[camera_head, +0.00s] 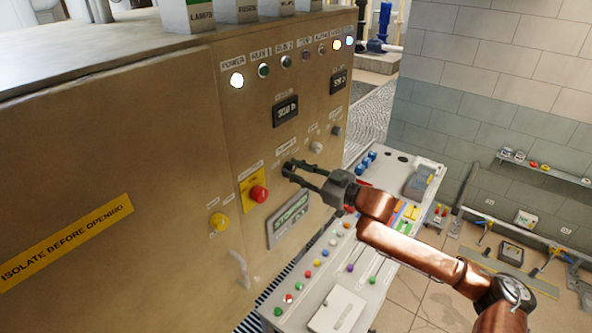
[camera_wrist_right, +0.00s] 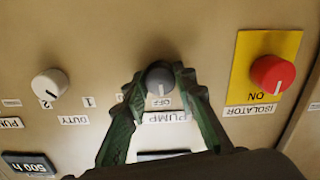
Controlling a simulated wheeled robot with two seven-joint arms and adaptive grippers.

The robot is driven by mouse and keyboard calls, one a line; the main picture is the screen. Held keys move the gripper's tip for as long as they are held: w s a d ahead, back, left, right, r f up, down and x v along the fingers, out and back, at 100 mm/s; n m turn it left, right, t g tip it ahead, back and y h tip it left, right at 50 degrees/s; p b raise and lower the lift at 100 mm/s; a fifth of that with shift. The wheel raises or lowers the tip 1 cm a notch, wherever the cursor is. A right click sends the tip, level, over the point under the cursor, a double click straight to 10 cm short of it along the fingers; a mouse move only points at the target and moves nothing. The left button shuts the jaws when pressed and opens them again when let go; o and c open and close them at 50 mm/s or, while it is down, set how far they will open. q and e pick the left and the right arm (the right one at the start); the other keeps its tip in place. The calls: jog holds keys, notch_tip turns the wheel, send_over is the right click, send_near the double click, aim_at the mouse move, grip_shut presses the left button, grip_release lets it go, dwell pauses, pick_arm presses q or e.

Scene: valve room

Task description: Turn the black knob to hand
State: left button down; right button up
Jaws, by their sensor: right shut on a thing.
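The black knob (camera_wrist_right: 159,74) is on the tan panel in the wrist view, above an upside-down PUMP label. Its white pointer line aims down in that view at the OFF mark. My right gripper (camera_wrist_right: 161,84) has one green finger on each side of the knob and is shut on it. In the head view my right gripper (camera_head: 288,168) reaches the cabinet front from the right, and its fingers hide most of the knob. My left gripper is not in view.
A red isolator knob (camera_wrist_right: 272,73) on a yellow plate is close beside the black knob. A light grey duty knob (camera_wrist_right: 49,84) is on its other side. A grey display box (camera_head: 289,219) is below my gripper. A sloped console (camera_head: 338,308) with coloured buttons stands under my right arm.

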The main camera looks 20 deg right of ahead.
jog(key=n+p, duration=0.1)
jog(key=n, duration=0.3)
jog(key=shift+r, duration=0.1)
jog(key=shift+n+p, duration=0.3)
jog(key=shift+n, duration=1.7)
jog(key=o, duration=1.2)
jog(key=shift+c, duration=0.2)
jog(key=v, duration=1.2)
